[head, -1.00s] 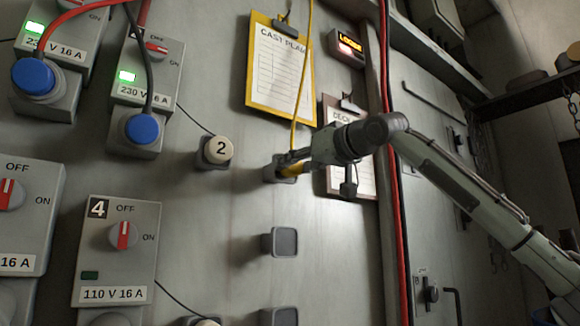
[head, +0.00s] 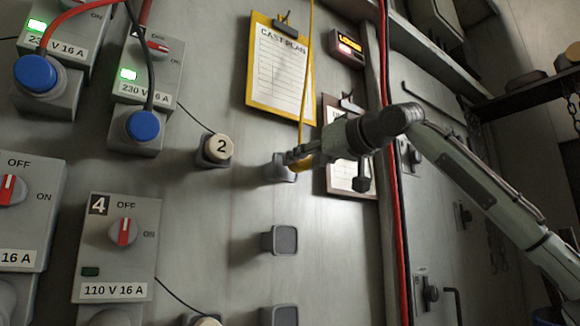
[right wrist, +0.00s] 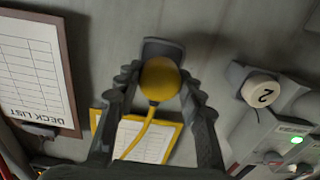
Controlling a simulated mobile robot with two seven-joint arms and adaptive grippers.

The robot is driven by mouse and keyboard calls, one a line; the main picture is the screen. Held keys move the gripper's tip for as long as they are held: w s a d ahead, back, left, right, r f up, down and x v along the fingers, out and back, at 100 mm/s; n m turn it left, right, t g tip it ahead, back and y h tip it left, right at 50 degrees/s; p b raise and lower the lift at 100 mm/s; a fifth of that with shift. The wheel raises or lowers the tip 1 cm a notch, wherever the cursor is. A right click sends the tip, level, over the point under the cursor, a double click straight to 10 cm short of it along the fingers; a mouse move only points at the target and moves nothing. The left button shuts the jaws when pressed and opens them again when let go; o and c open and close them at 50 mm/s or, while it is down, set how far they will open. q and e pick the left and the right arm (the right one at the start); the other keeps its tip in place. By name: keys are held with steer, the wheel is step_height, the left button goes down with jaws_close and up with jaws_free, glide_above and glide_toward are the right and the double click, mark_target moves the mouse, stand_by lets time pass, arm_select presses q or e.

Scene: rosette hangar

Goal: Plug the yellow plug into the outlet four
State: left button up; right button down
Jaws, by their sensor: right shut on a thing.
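The yellow plug (head: 304,164) is between the fingers of my right gripper (head: 298,158), which is shut on it. In the right wrist view the round yellow plug (right wrist: 160,78) shows between both fingers, its cord trailing. A grey holder (head: 280,173) on the wall is right behind the plug; I cannot tell whether they still touch. Outlet four (head: 117,247) is the grey box marked 4 and 110 V 16 A at lower left. Its red switch (head: 123,232) points up to OFF and its lamp is dark. Its socket is cut off by the bottom edge. My left gripper is not in view.
Two blue plugs (head: 37,73) sit in outlets at upper left with lit green lamps. A cap marked 2 (head: 217,147) and an empty grey holder (head: 284,240) are on the wall. A yellow clipboard (head: 280,75) hangs above; a red cable (head: 402,250) runs down at right.

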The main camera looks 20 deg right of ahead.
steer(key=shift+b+v, duration=0.35)
steer(key=shift+v, duration=1.2)
